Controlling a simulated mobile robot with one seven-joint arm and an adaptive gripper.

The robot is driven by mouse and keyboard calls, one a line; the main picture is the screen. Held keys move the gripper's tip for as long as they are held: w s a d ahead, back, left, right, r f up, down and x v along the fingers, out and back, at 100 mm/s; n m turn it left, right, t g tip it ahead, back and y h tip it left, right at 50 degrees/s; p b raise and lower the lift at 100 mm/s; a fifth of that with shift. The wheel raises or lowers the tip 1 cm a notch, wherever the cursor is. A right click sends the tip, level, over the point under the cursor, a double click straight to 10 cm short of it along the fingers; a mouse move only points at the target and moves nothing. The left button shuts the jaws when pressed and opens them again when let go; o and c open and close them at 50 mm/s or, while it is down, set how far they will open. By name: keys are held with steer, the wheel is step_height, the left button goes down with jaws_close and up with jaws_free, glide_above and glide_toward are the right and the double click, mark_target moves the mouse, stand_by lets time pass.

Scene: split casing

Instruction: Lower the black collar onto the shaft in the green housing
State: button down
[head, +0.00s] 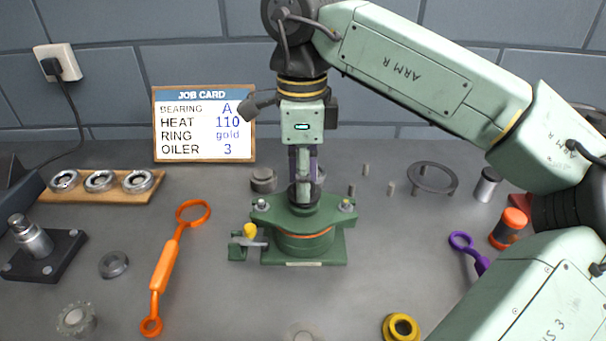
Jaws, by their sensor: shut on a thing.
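The green housing (305,243) stands on the bench in the middle of the head view, with an orange band around it and a bolt at each side of its top flange. My gripper (304,178) points straight down over the centre of the housing. Its jaws are shut on the black collar (303,196), a dark ring right at the top of the housing. The shaft is hidden behind the collar and fingers. I cannot tell whether the collar is around the shaft or just above it.
A yellow-knobbed clamp (250,232) is at the housing's left. An orange wrench (166,265) lies further left, near a wooden board (50,193) with bearings. A dark ring stand (432,178) and small pins are at right. A job card (204,124) stands behind.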

steer(key=shift+f, duration=0.2)
stand_by(0.6)
steer(key=c, duration=1.1)
jaws_free()
step_height(320, 180, up, 7)
steer(key=p, duration=0.5)
steer(key=shift+f, duration=0.15)
step_height(320, 180, up, 8)
steer(key=shift+w+f, duration=0.1)
steer(key=shift+f, duration=0.1)
